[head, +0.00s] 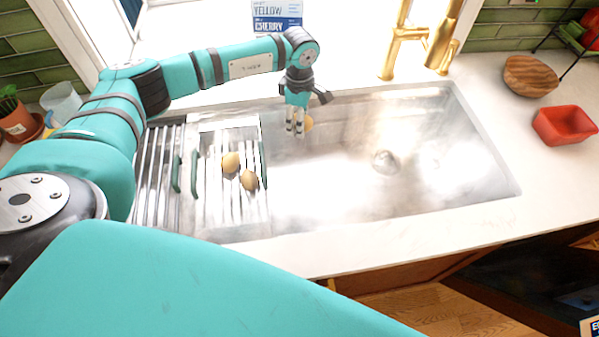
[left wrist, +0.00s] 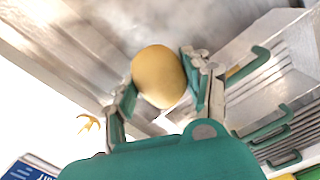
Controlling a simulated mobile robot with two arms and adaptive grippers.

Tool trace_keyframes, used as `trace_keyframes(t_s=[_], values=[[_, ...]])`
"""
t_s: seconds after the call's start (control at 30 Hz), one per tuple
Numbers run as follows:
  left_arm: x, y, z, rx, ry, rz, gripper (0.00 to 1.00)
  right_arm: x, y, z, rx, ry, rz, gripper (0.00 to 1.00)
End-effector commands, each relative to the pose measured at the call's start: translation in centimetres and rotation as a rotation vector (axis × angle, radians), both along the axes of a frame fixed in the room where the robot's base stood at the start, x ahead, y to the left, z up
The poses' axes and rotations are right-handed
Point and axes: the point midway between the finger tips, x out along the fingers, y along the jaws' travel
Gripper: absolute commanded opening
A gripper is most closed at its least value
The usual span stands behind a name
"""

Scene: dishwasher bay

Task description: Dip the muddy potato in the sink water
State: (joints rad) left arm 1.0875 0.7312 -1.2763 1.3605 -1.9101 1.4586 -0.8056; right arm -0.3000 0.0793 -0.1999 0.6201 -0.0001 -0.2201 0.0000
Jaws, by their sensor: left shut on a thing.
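My left gripper (head: 296,126) hangs over the left back part of the steel sink (head: 345,190), just right of the drying rack. It is shut on a yellow-tan potato (head: 309,124), which shows between the fingers in the left wrist view (left wrist: 158,76). The held potato's visible side looks smooth, and I cannot make out mud on it. Two more potatoes, a lighter one (head: 231,162) and a browner one (head: 249,180), lie on the rack (head: 211,207). Sheen covers the basin floor, and I cannot tell the water level. My right gripper is out of view.
A gold faucet (head: 394,52) stands behind the sink. A wooden oval piece (head: 530,76) and a red bowl (head: 562,127) are on the right counter. A potted plant (head: 17,121) is at the far left. The sink's middle and right are free of objects.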

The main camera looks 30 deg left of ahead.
Motion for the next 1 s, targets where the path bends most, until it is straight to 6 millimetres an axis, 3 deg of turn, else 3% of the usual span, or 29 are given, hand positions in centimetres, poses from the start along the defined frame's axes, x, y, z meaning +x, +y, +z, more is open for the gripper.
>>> trace_keyframes(t_s=[0.3,0.7,1.0], values=[[0.0,0.0,0.2,0.0,-0.001,0.0,0.14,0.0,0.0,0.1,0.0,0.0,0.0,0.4],[0.0,0.0,3.8,-0.001,-0.001,0.0,0.14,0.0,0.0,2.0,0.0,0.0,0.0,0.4],[0.0,0.0,4.1,-0.001,0.0,0.0,0.14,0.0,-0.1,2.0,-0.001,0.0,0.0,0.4]])
